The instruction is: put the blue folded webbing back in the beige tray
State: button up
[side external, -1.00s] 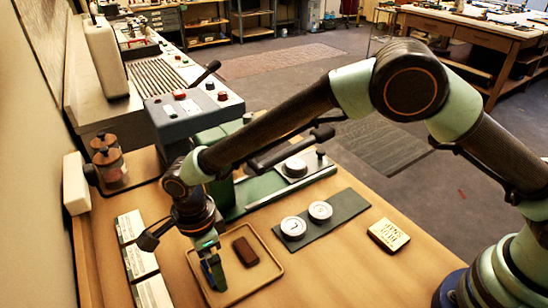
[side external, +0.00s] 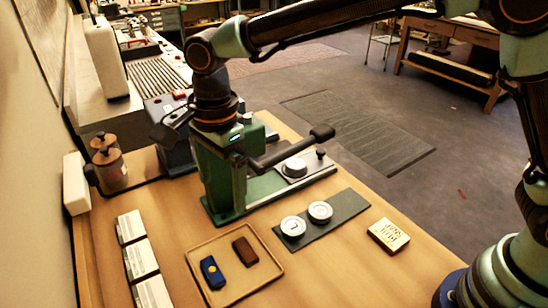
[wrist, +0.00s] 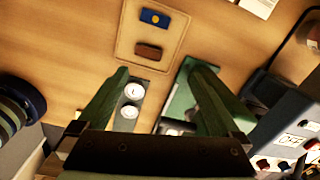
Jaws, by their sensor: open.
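The blue folded webbing (side external: 211,273) with a yellow mark lies in the left part of the beige tray (side external: 235,292). A brown block (side external: 245,251) lies beside it in the tray, apart from it. In the wrist view the blue webbing (wrist: 155,18) and brown block (wrist: 148,51) both sit inside the tray (wrist: 172,42). My gripper (wrist: 161,74) is open and empty, with its two fingers spread wide. In the side view it is raised away from the tray, by the green press, and its fingertips are hard to make out.
The green press (side external: 222,185) with its lever (side external: 292,148) stands behind the tray. Two white round pieces (side external: 293,227) sit on a dark mat to the right. White cards (side external: 140,258) lie left of the tray, and a gold tin (side external: 388,235) lies at the right.

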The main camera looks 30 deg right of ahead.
jog(key=s+d+r+n+t, duration=0.1)
jog(key=d+r+n, duration=0.3)
jog(key=d, duration=0.5)
jog(key=s+d+r+n+t, duration=0.1)
jog(key=d+r+n+t, duration=0.2)
jog(key=d, duration=0.6)
jog(key=s+d+n+t, duration=0.1)
jog(key=s+d+n, duration=0.6)
jog(key=d, duration=0.5)
jog(key=shift+s+n, duration=0.4)
jog(key=shift+n, duration=0.2)
